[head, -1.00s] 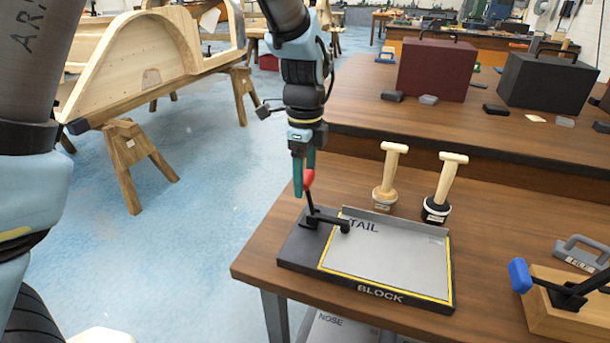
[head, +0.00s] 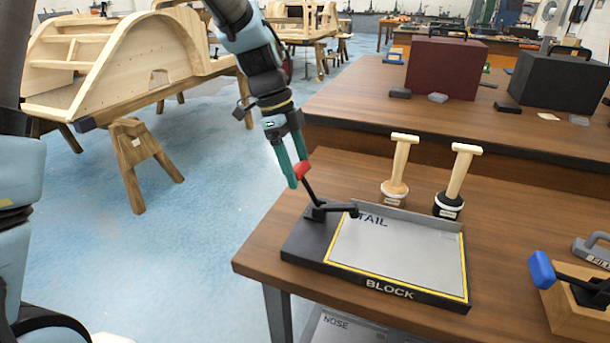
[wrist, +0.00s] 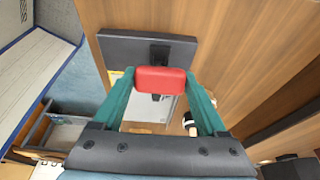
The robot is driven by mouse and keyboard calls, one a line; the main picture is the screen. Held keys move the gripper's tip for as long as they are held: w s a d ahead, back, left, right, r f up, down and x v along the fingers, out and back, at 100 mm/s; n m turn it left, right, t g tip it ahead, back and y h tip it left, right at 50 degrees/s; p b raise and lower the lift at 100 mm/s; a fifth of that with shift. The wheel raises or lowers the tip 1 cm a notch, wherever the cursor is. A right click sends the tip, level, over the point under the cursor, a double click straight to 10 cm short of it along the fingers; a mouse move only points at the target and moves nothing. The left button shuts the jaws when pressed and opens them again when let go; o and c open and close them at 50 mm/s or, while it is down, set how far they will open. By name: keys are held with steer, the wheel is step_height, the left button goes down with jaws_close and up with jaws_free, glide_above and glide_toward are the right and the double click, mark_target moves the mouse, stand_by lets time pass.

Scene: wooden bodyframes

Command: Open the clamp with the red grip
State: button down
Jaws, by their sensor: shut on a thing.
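The clamp (head: 319,210) is black and sits at the left end of the dark block fixture (head: 303,245). Its red grip (head: 301,170) is at the top of a handle that leans up and to the left. Its short black bar points right, over the grey plate's upper left corner; whether it touches the plate I cannot tell. My gripper (head: 297,172) has its teal fingers shut on the red grip. In the wrist view the red grip (wrist: 162,80) lies crosswise between both fingertips and hides part of the clamp.
The grey plate (head: 400,255) marked TAIL lies on the fixture. Two wooden-handled tools (head: 398,172) (head: 455,183) stand behind it. A blue-gripped clamp on a wooden block (head: 575,312) is at the right. Blue floor is free left of the table (head: 262,255).

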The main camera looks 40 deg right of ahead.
steer(key=shift+w+a+f+g+h+b, duration=0.45)
steer(key=shift+w+f+g+h+b, duration=0.25)
steer(key=shift+f+g+b, duration=0.5)
steer(key=shift+w+a+f+g+h+b, duration=0.4)
steer(key=shift+w+f+g+h+b, duration=0.35)
steer(key=shift+b, duration=0.85)
steer(key=shift+w+a+f+g+h+b, duration=0.45)
steer(key=shift+w+f+g+h+b, duration=0.2)
steer(key=shift+g+b, duration=0.65)
jaws_free()
steer(key=b+v, duration=0.1)
steer(key=v, duration=0.9)
steer(key=shift+w+a+r, duration=0.15)
steer(key=shift+w+r, duration=0.05)
steer(key=shift+w, duration=0.05)
